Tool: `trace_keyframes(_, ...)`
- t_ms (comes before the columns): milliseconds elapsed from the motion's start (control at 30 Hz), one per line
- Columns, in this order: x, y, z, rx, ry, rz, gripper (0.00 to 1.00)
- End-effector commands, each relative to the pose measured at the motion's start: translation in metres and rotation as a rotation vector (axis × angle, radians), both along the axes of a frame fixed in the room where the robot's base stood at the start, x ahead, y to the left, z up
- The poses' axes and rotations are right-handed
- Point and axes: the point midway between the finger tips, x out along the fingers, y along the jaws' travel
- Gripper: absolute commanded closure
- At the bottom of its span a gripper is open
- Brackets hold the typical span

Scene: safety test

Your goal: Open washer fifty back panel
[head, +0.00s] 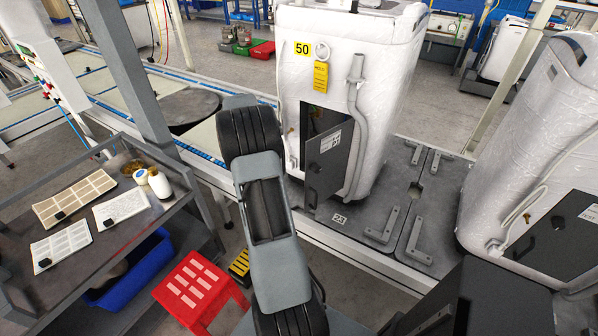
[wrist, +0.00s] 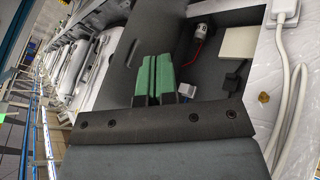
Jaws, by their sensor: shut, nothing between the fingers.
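The white, plastic-wrapped washer (head: 375,60) carries a yellow "50" label (head: 302,48). Its dark back panel (head: 325,165) stands ajar in the head view, angled out from the body, with a dark opening above and left of it. In the wrist view the open compartment (wrist: 212,65) shows a small cylinder (wrist: 203,33), a red wire and a pale box (wrist: 238,43). My gripper (wrist: 154,70), with green fingers, is shut and empty in front of this compartment, close to a dark panel surface (wrist: 128,45); contact is unclear. In the head view my arm hides the gripper.
A grey hose (head: 356,130) runs down the washer beside the panel. Another wrapped washer (head: 550,130) stands at right. A red stool (head: 202,288) and a shelf cart (head: 170,215) stand at left. A conveyor edge (head: 350,255) runs below the washer.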

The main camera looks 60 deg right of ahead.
Motion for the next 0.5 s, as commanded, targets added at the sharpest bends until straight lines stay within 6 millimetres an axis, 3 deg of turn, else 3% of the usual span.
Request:
trace_keyframes(400, -0.045, -0.014, -0.061, 0.004, 0.002, 0.000, 1.00)
trace_keyframes(500, -0.057, -0.012, -0.062, 0.002, 0.000, 0.001, 1.00)
